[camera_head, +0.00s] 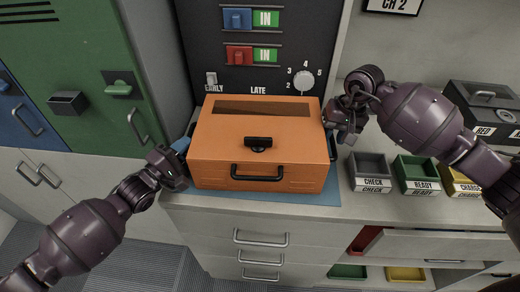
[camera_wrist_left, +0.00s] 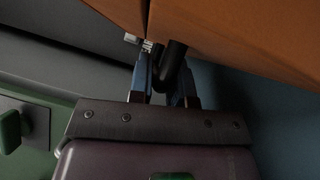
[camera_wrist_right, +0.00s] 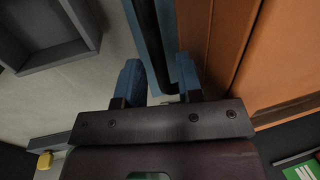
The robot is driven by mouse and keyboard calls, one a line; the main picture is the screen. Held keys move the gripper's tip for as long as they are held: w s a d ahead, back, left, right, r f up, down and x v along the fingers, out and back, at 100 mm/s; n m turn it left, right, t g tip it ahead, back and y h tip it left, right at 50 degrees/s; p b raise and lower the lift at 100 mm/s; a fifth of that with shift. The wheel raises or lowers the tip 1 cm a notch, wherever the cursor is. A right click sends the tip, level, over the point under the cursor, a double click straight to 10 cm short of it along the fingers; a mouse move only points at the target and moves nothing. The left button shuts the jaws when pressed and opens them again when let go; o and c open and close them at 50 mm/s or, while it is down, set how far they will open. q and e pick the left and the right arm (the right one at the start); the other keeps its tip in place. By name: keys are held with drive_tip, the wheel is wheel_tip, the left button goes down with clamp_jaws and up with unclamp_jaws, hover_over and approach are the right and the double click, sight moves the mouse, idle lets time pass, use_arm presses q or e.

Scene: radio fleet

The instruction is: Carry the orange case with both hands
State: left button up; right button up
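The orange case (camera_head: 215,158) sits on the counter over a blue mat (camera_head: 270,197), with a dark front handle (camera_head: 258,178) and dark side handles. My left gripper (camera_head: 178,150) is at its left side. In the left wrist view its fingers (camera_wrist_left: 164,78) stand on either side of a dark handle (camera_wrist_left: 174,62); whether they press on it is unclear. My right gripper (camera_head: 337,128) is at the right side. In the right wrist view its fingers (camera_wrist_right: 160,80) are apart, with the dark right handle (camera_wrist_right: 150,45) between them and a gap visible beside the bar.
A grey tray (camera_head: 370,168), a green tray (camera_head: 416,172) and a yellow tray (camera_head: 462,184) stand to the right. A dark box (camera_head: 488,108) is behind them. A switch panel (camera_head: 262,60) rises close behind the case. Green lockers (camera_head: 95,90) stand at the left.

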use_arm(q)
drive_tip(key=shift+c, duration=1.1)
use_arm(e)
drive_tip(key=shift+c, duration=1.1)
use_arm(q)
clamp_jaws()
use_arm(e)
clamp_jaws()
drive_tip(key=shift+d, duration=0.1)
use_arm(q)
drive_tip(key=shift+r, duration=0.2)
use_arm(e)
drive_tip(key=shift+w+r, duration=0.15)
drive_tip(key=shift+r, duration=0.05)
